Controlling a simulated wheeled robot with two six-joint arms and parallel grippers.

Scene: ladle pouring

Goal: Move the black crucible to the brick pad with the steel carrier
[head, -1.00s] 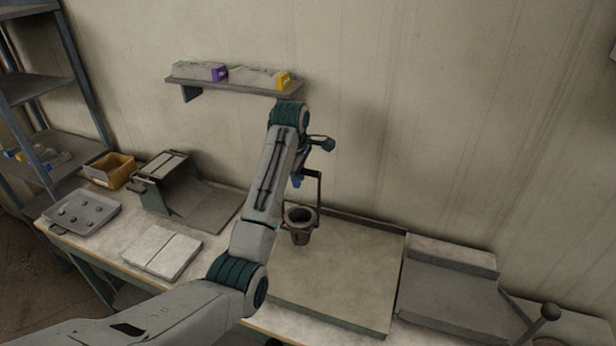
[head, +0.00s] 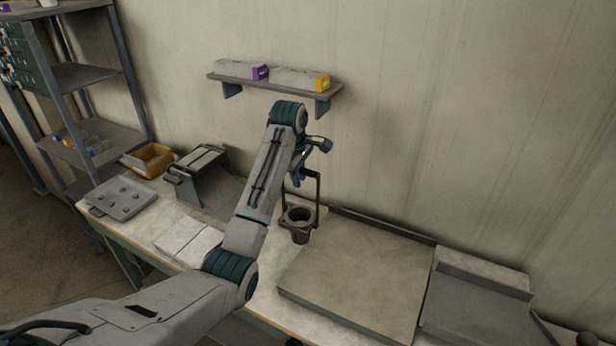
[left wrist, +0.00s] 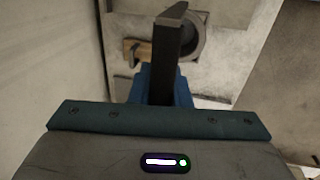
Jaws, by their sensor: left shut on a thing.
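My left gripper (head: 299,176) is shut on the top of the steel carrier (head: 318,190), a dark upright frame. The black crucible (head: 299,216) sits in the carrier's lower end, upright with its mouth up. It appears to hang above the bench, just left of the large slab. In the left wrist view the carrier's dark bar (left wrist: 167,50) rises from the blue fingers (left wrist: 160,86), and the round crucible rim (left wrist: 201,42) shows behind it. The brick pad (head: 188,241), pale blocks side by side, lies left of the crucible, partly behind my arm. My right gripper is out of view.
The large flat slab (head: 355,275) lies to the right, with a grey metal stand (head: 480,300) beyond it. A metal stand (head: 205,185), a tray (head: 122,198) and an orange box (head: 150,160) are at the left. A wall shelf (head: 275,87) hangs behind my arm.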

